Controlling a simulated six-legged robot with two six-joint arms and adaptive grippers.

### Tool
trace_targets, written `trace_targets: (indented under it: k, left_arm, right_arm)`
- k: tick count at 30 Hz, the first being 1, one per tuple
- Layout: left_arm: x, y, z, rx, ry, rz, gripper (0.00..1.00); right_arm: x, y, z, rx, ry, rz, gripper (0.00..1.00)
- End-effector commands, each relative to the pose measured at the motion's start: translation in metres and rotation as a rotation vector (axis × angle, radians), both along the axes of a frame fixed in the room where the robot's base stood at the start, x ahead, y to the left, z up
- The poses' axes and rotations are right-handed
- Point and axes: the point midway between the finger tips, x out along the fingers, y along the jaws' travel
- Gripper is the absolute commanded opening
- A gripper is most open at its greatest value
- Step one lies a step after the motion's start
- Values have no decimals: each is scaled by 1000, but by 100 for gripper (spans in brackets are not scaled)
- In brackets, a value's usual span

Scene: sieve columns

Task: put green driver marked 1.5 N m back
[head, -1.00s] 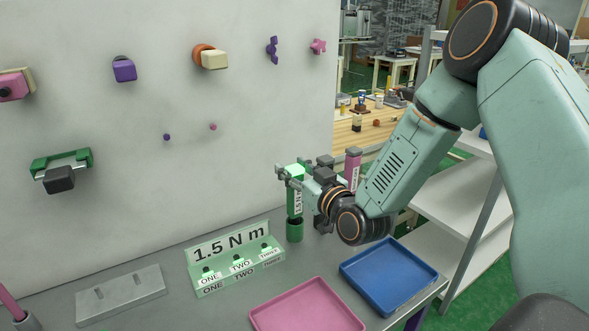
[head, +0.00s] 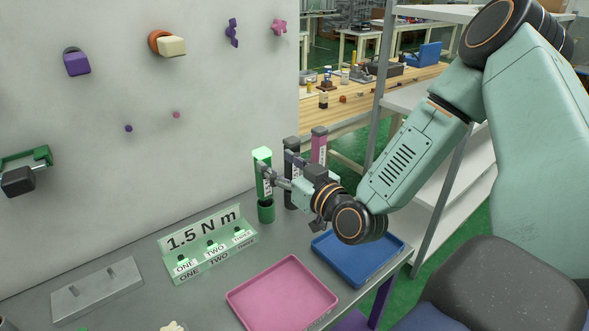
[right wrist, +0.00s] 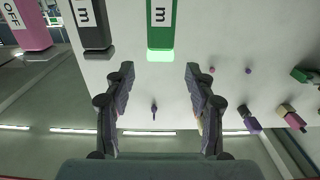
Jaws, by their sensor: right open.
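The green driver (head: 263,176) stands upright at the back of the bench, its lower end in a dark green cup (head: 266,211). Its marking is too small to read in the head view. My right gripper (head: 278,181) is open at the driver's right side, with nothing held. In the right wrist view, the driver (right wrist: 161,28) lies beyond the spread fingertips (right wrist: 160,70), apart from them. A pale green stand (head: 210,245) carries a 1.5 N m sign and pegs labelled ONE, TWO and THREE. My left gripper is out of view.
A dark grey driver (head: 291,150) and a pink driver (head: 319,146) stand close right of the green one. A pink tray (head: 238,297) and a blue tray (head: 318,250) lie in front. A grey block (head: 97,292) sits left. The wall (head: 200,140) is close behind.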

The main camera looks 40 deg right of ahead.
Motion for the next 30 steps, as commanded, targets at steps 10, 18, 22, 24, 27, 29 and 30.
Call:
trace_targets:
  k: [10,18,22,24,27,29,30]
  left_arm:
    - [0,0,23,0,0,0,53]
    - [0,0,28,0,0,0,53]
    - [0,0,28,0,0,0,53]
    - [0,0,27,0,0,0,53]
    - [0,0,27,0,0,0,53]
    - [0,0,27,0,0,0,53]
    - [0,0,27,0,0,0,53]
  right_arm:
    - [-39,-2,2,4,3,-3,55]
    - [-51,-1,1,0,-1,0,55]
    - [-51,-1,1,0,-1,0,55]
    - [-51,-1,1,-1,-1,0,55]
    - [-51,-1,1,-1,-1,0,55]
    - [-51,-1,1,-1,-1,0,55]
    - [-51,-1,1,-1,-1,0,55]
